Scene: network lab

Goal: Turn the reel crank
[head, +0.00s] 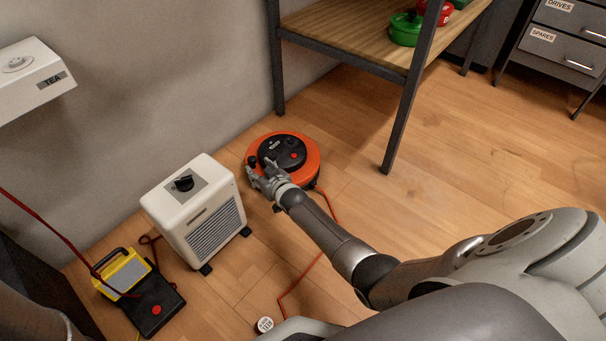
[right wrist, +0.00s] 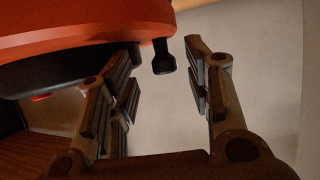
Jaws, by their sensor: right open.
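The orange cable reel (head: 312,167) lies on the wooden floor, with a black hub on top. A small black crank knob (head: 252,160) stands at its left edge. My right gripper (head: 258,175) is at that near-left edge, close to the knob. In the right wrist view the orange reel (right wrist: 60,32) fills the upper left. The black crank knob (right wrist: 163,58) shows between the tips of my open right gripper (right wrist: 160,82), with a gap on each side. The gripper's fingers hide part of the reel's edge in the head view. My left gripper is not in view.
A cream heater (head: 190,215) stands just left of the reel. A metal-legged shelf (head: 345,35) stands behind to the right, one leg near the reel. An orange cable (head: 305,273) runs across the floor. A yellow-and-black device (head: 135,280) lies at lower left. Floor at right is clear.

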